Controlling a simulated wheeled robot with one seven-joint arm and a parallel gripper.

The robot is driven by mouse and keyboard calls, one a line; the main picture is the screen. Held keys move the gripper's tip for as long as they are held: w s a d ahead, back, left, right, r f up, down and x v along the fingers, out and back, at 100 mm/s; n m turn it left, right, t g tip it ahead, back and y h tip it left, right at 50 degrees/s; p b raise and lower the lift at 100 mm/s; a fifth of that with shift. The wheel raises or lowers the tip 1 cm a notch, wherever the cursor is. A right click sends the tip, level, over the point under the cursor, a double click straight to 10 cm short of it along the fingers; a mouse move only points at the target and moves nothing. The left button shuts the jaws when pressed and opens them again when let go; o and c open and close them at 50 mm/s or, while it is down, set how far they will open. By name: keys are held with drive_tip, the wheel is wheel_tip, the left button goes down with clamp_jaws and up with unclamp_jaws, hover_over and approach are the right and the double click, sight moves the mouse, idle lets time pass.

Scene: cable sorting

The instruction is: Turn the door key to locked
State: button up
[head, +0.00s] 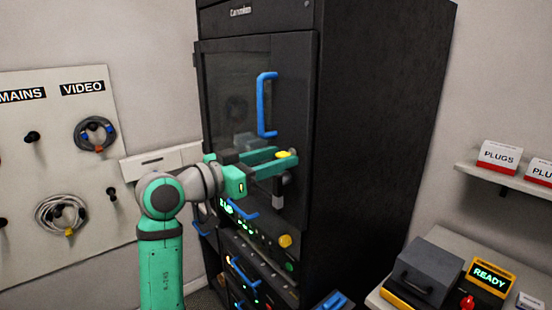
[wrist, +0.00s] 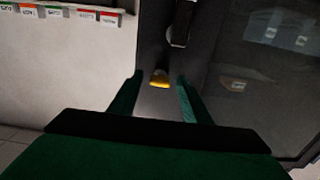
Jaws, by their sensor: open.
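The yellow door key (head: 286,153) is on the right side of the dark cabinet door (head: 222,75), below the blue door handle (head: 262,105). The door looks closed. My gripper (head: 287,157) is open in front of the lock, with its fingers reaching toward the key. In the wrist view the yellow key (wrist: 159,80) shows between the two open fingertips (wrist: 159,77), apart from both. The lock face behind the key is mostly hidden, and I cannot tell the key's turn from these views.
A dark lever with a grey end (head: 280,190) hangs just below the key. Rack units with blue handles (head: 243,208) sit lower in the cabinet. A cable board (head: 60,160) is on the left wall. A bench with a READY box (head: 490,277) stands right.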

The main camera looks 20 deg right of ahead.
drive_tip(key=shift+w, duration=0.1)
drive_tip(key=c, duration=1)
drive_tip(key=shift+c, duration=0.2)
drive_tip(key=shift+n, duration=0.3)
drive_tip(key=n, duration=0.4)
drive_tip(key=shift+r+n, duration=0.1)
drive_tip(key=shift+n, duration=0.2)
drive_tip(key=n, duration=0.3)
drive_tip(key=shift+d+n, duration=0.1)
drive_tip(key=shift+n, duration=0.2)
drive_tip(key=n, duration=0.4)
drive_tip(key=shift+n, duration=2.5)
